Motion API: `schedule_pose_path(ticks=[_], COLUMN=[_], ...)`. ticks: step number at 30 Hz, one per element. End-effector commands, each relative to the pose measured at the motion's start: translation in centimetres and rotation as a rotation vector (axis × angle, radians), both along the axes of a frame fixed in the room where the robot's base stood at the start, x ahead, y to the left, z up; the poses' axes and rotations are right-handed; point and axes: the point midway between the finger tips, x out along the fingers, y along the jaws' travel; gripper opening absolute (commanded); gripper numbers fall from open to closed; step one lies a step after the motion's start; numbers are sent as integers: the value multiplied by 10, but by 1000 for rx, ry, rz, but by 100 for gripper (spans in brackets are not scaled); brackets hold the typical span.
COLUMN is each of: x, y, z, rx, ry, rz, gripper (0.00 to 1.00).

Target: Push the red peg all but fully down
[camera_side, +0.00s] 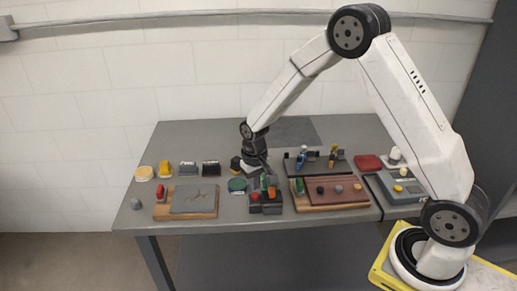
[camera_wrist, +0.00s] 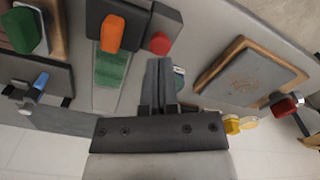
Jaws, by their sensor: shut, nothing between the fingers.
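A round red peg (camera_wrist: 159,43) shows its top in a dark block (camera_wrist: 168,20) in the wrist view. How far it stands up from the block is hard to tell. In the side view the red peg (camera_side: 254,196) is a small spot on the left of the dark block (camera_side: 265,208) near the table's front. An orange-topped piece (camera_wrist: 112,33) stands beside it in the wrist view. My gripper (camera_wrist: 158,62) is shut and empty, its fingertips appearing just below the red peg in the picture. Whether they touch it cannot be told. In the side view my gripper (camera_side: 262,173) is over the block's back side.
A wooden board with a grey plate (camera_wrist: 250,75) lies to the right in the wrist view, a red knob (camera_wrist: 284,105) by it. A board with several knobs (camera_side: 340,189) is close on the right.

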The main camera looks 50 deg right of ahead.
Motion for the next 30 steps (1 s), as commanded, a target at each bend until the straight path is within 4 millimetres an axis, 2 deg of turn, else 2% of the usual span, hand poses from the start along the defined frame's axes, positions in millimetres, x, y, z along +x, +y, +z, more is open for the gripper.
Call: schedule_pose_path(ticks=[30], x=[0], y=[0], z=[-5], rx=[0], ry=[1], rz=[0], gripper=[0])
